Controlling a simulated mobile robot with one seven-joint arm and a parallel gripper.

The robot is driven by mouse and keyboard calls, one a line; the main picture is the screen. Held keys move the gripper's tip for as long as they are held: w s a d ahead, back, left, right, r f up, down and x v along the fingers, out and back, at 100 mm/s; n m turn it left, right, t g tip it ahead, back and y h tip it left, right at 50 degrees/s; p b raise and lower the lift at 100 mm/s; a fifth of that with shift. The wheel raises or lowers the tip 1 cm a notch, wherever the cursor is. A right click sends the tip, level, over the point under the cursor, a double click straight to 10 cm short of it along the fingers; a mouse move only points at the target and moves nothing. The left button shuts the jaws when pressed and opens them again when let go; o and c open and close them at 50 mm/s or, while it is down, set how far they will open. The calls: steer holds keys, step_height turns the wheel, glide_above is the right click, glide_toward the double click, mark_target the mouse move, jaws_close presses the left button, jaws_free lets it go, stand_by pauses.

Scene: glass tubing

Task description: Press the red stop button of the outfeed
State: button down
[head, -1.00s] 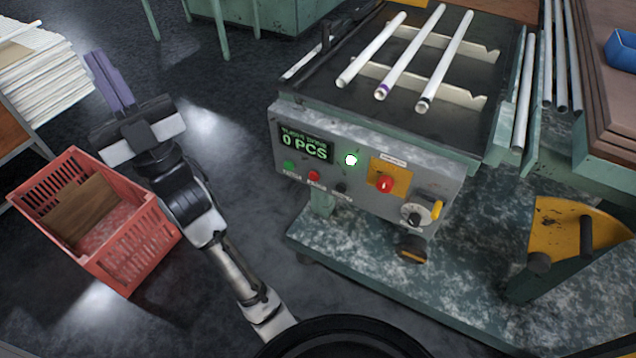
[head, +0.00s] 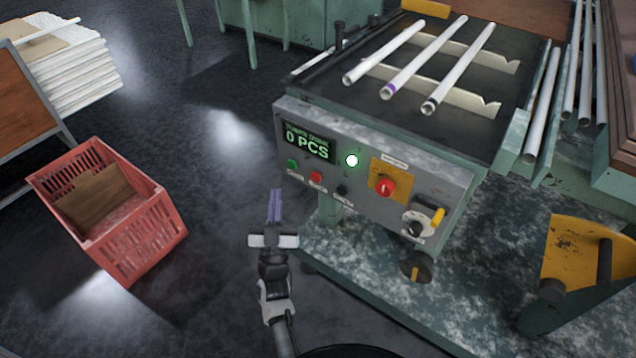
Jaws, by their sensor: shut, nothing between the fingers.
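The outfeed's sloping grey control panel (head: 350,205) faces me near the middle of the head view. It carries a small red button (head: 316,177) between a green button (head: 292,164) and a black knob (head: 342,191). A larger red knob (head: 384,187) sits on a yellow plate to the right. I cannot read the small labels. My gripper (head: 275,192) is shut and empty, with its purple fingers together and pointing away from me. In the picture it is left of and below the red button, apart from the panel.
A lit display (head: 307,143) reads 0 PCS beside a glowing green-white lamp (head: 352,160). Three white tubes (head: 425,62) lie on the outfeed top. A red crate (head: 135,235) stands on the floor at left.

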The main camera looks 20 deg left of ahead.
steer(key=shift+h, duration=0.7)
steer(key=d+f, duration=0.1)
steer(key=f, duration=0.1)
steer(key=d+f, duration=0.1)
steer(key=f, duration=0.1)
steer(key=shift+s+d, duration=0.1)
steer(key=shift+s, duration=0.05)
steer(key=b, duration=0.3)
glide_toward(317, 176)
steer(key=w+a+r, duration=0.2)
steer(key=a+r, duration=0.2)
steer(key=shift+w+d+f, duration=0.1)
steer(key=shift+w+d, duration=0.15)
steer(key=shift+w, duration=0.25)
steer(key=shift+w+d, duration=0.25)
steer(key=shift+w, duration=0.2)
steer(key=shift+b, duration=0.3)
steer(key=shift+w+d, duration=0.15)
steer(key=shift+w, duration=0.25)
